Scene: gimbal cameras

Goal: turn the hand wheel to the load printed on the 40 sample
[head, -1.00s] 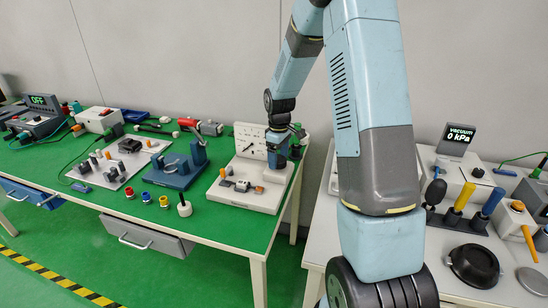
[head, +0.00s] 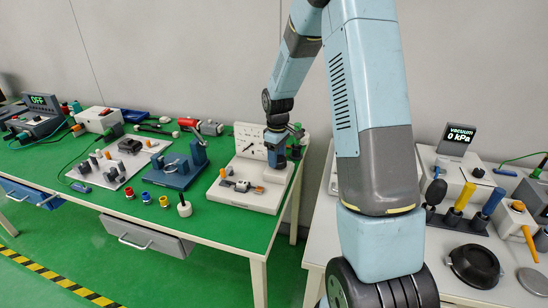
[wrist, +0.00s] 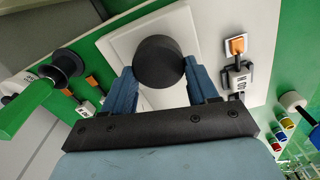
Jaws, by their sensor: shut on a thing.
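My gripper (head: 275,158) is over the white test stand at the right end of the green table. In the wrist view my gripper (wrist: 160,80) has its two blue fingers on either side of a black round knob (wrist: 158,60), which looks like the hand wheel and stands over a square white plate (wrist: 122,45). It is shut on this knob. The white base (head: 248,203) carries several small grey and orange pieces (head: 243,186). In the wrist view one piece with an orange end (wrist: 237,46) has a small printed label (wrist: 240,82). I cannot read the numbers.
A white upright panel (head: 249,138) with dark marks stands behind my gripper. A green handle (wrist: 28,105) with a black disc is at the left in the wrist view. A blue fixture (head: 176,178) and several small coloured cups (head: 147,197) are left of the stand.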

